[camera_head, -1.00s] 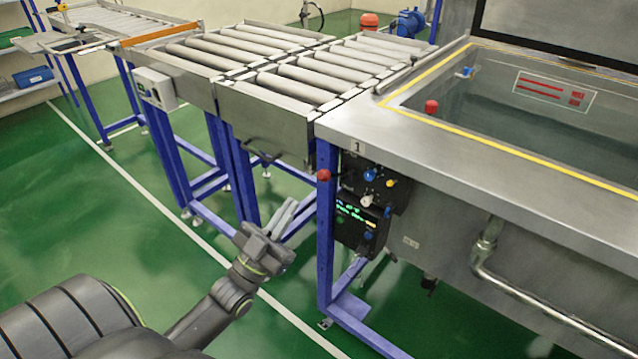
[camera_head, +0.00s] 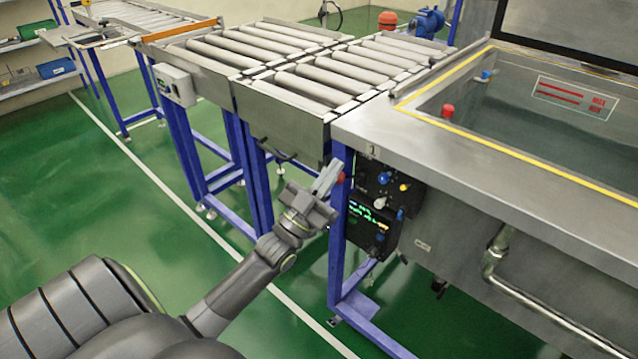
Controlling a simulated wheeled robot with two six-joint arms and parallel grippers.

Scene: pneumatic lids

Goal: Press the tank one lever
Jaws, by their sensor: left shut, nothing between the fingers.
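Tank one (camera_head: 480,150) is the open steel tank on the right, with a "1" label at its front left corner. Below that corner is a dark control panel (camera_head: 372,235) with several small knobs, blue, white and yellow, and a green-lit display. A red knob (camera_head: 340,178), perhaps the lever's end, shows at the panel's left by the blue leg, partly covered by my fingers. My left gripper (camera_head: 328,178) is shut and empty. Its fingertips overlap the red knob in the picture; I cannot tell whether they touch it. My right gripper is not in view.
A roller conveyor (camera_head: 285,80) adjoins the tank on the left, on blue legs. A blue frame leg (camera_head: 337,255) stands beside the panel. A steel pipe (camera_head: 520,285) runs along the tank front. The green floor (camera_head: 110,220) at left is free.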

